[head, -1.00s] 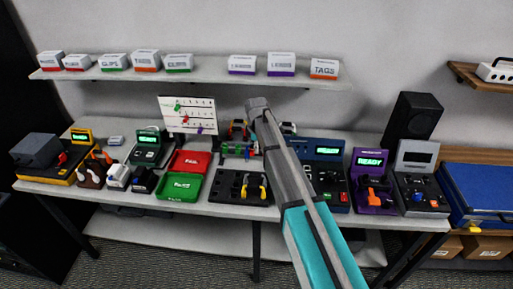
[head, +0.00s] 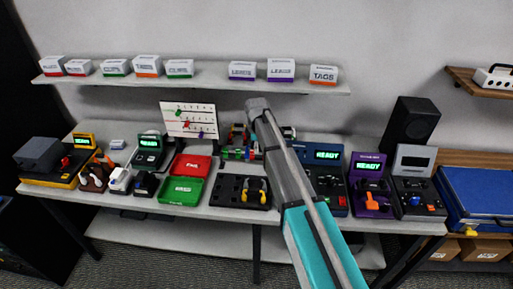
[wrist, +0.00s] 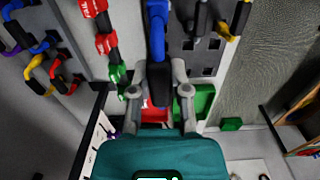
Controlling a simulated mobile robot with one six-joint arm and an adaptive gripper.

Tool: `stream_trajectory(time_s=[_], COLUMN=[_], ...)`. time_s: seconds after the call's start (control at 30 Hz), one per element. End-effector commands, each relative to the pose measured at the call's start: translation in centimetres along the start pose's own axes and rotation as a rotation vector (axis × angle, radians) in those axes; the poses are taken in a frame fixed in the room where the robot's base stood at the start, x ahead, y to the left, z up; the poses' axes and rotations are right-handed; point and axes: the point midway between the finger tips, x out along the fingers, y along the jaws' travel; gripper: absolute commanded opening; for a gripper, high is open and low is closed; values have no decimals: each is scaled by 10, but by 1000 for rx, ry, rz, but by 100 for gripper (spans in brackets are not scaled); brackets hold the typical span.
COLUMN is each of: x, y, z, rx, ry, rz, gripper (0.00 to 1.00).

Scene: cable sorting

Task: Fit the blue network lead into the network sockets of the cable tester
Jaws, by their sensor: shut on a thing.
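In the wrist view my gripper (wrist: 159,93) is shut on the dark end of the blue network lead (wrist: 157,38). The lead runs up the picture from between the fingers. The head view hides my gripper and the lead behind my arm. A dark blue device (head: 327,155) with a green READY screen stands right of my arm and is partly covered by it. It may be the cable tester, but I cannot tell for sure. Its network sockets cannot be made out.
A purple device (head: 368,165) and a grey device (head: 416,165) stand to the right. A red tray (head: 192,165), a green tray (head: 181,190) and a dark tool tray (head: 228,190) lie left of my arm. A lettered board (head: 188,118) stands behind.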

Motion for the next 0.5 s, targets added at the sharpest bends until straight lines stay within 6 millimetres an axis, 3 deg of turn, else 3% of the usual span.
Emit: stream_trajectory(time_s=[0.27,0.5], x=[2,7], y=[0,-2], z=[16,64], rx=[3,4], ry=[0,0], rz=[0,0], gripper=[0,0])
